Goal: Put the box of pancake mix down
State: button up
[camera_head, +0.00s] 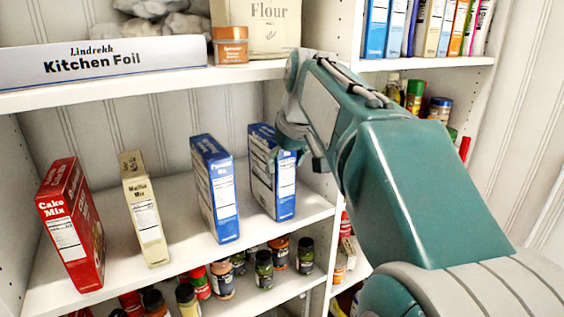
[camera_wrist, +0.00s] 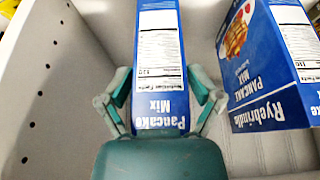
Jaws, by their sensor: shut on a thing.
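The blue and white box of pancake mix (camera_head: 284,190) is upright at the right end of the middle shelf, beside the side panel. In the wrist view the box (camera_wrist: 160,55) stands between my fingers, its nutrition label and "Pancake Mix" lettering showing. My gripper (camera_head: 290,143) is shut on the box near its top; it also shows in the wrist view (camera_wrist: 161,98). I cannot tell whether the box's base touches the shelf. A second blue pancake mix box (camera_head: 214,188) stands to its left, apart from it, and shows at the right in the wrist view (camera_wrist: 270,60).
A yellow muffin mix box (camera_head: 145,210) and a red cake mix box (camera_head: 72,225) stand further left on the middle shelf (camera_head: 180,254). Jars (camera_head: 264,268) fill the shelf below. Kitchen foil (camera_head: 100,62) and flour (camera_head: 262,25) sit above. Gaps separate the boxes.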

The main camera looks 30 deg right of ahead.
jog(key=shift+d, duration=0.15)
jog(key=o, duration=1.1)
jog(key=shift+d+f, duration=0.15)
jog(key=shift+o, duration=0.2)
jog(key=shift+d, duration=0.2)
jog(key=shift+a, duration=0.25)
jog(key=shift+r, duration=0.3)
jog(key=v, duration=1.1)
jog(key=shift+s+r, duration=0.2)
jog(key=shift+r, duration=0.15)
jog(key=shift+f, duration=0.1)
